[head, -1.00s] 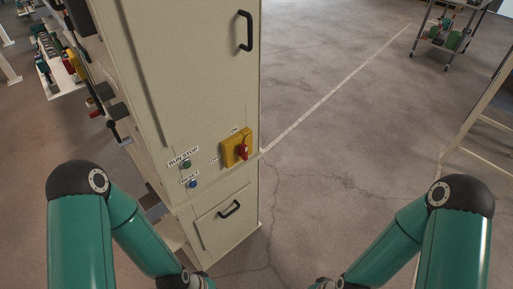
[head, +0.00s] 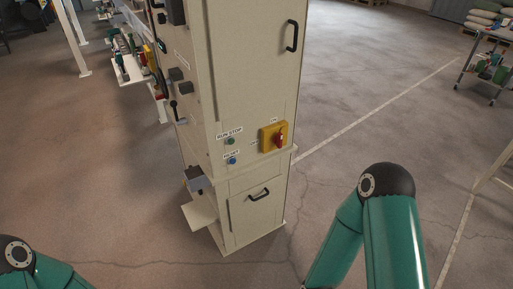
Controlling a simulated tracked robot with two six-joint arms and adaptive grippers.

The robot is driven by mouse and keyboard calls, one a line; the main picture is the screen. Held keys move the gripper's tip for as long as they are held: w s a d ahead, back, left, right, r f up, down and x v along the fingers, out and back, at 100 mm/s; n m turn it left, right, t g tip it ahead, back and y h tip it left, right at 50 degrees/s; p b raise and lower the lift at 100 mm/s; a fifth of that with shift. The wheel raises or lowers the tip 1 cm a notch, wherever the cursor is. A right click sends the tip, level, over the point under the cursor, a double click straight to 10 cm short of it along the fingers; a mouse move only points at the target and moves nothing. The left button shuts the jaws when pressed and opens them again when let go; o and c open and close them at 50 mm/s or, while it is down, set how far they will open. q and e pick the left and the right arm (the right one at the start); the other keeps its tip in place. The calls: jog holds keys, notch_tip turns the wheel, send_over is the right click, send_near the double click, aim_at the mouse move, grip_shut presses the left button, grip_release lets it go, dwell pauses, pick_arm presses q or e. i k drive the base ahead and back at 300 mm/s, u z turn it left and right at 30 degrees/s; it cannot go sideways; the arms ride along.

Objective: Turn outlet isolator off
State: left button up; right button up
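The outlet isolator is a yellow plate with a red rotary handle (head: 279,137) on the front of a tall cream cabinet (head: 262,78). The handle looks roughly upright. An ON label sits above it, and a second label to its left is too small to read. To its left are a green RUN STOP button (head: 230,141) and a blue RESET button (head: 232,161). My left and right arms show at the lower left and lower right, but both grippers are out of the picture. Nothing touches the isolator.
A black door handle (head: 291,36) is above the isolator and a drawer handle (head: 259,195) below. Boxes and a lever protrude from the cabinet's left side. A wheeled cart (head: 487,72) stands at the far right. The concrete floor right of the cabinet is mostly open.

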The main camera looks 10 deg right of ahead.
aim_at(278, 139)
jog(key=u, duration=0.6)
jog(key=k, duration=0.65)
jog(key=u, duration=0.25)
jog(key=i, duration=0.9)
jog(key=z, duration=1.25)
jog(key=i, duration=1.1)
jog(key=z, duration=0.5)
jog(key=k, duration=0.5)
jog(key=u, duration=0.8)
jog(key=i, duration=0.55)
jog(key=z, duration=0.6)
